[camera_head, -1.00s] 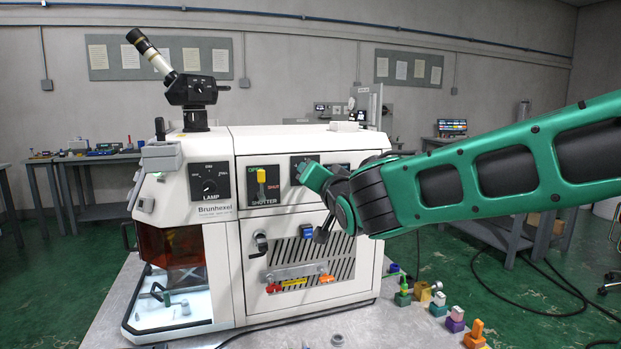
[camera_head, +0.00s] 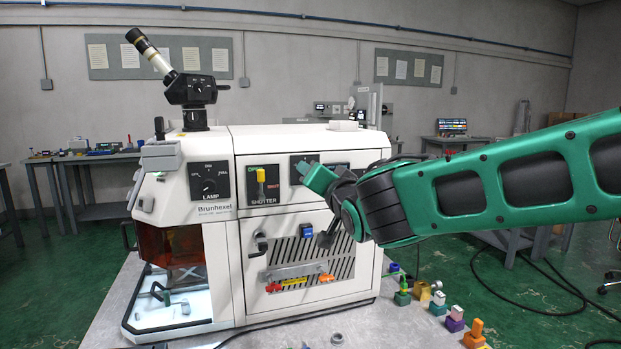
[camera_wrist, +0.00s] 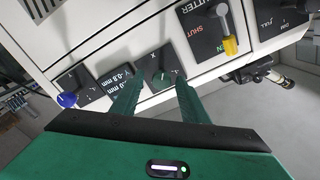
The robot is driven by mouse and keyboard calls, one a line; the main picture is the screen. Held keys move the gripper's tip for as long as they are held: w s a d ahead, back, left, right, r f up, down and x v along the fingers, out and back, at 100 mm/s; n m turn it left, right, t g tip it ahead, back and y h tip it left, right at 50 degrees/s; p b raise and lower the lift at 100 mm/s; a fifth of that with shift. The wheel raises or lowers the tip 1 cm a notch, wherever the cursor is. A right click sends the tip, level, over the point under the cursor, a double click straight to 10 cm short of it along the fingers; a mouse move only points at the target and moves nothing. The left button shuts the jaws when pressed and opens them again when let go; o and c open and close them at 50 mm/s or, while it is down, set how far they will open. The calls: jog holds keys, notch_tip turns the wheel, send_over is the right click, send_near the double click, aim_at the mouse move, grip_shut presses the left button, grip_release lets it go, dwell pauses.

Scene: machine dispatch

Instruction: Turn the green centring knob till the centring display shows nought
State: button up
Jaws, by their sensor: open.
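The green centring knob (camera_wrist: 161,82) sits on a dark panel on the machine's front in the wrist view. My gripper (camera_wrist: 158,92) is open, with one finger on each side of the knob; I cannot tell whether either finger touches it. The centring display (camera_wrist: 121,78) is beside it, partly covered by a finger. Its Y line reads -0.8 mm; the X line is partly hidden and ends in .0 mm. In the head view my gripper (camera_head: 318,178) is at the machine's upper front and hides the knob.
A blue knob (camera_wrist: 67,100) is beyond the display. The yellow shutter lever (camera_wrist: 230,45) is on the knob's other side, near the lamp dial (camera_head: 208,184). The white machine (camera_head: 290,224) stands on a grey table (camera_head: 385,330) with several small coloured pieces at its right edge.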

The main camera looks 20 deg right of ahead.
jog(key=s, duration=0.8)
jog(key=shift+s, duration=0.25)
jog(key=shift+d+f, duration=0.15)
jog(key=s+d+f+g+h, duration=0.2)
jog(key=s+d+f+g, duration=0.25)
jog(key=d+f, duration=0.4)
jog(key=s+d+f+g+h, duration=0.25)
jog(key=d+f+g, duration=0.25)
jog(key=d+f, duration=0.3)
jog(key=s+f+g+y, duration=0.2)
jog(key=s+f+g, duration=0.2)
jog(key=s, duration=0.7)
jog(key=s+f+g+y, duration=0.2)
jog(key=s+f+g, duration=0.2)
jog(key=s, duration=0.7)
notch_tip(320, 180, down, 2)
jog(key=shift+d+f+n+g+y, duration=0.2)
jog(key=shift+d+n+g+y, duration=0.1)
jog(key=shift+n+g+y, duration=0.1)
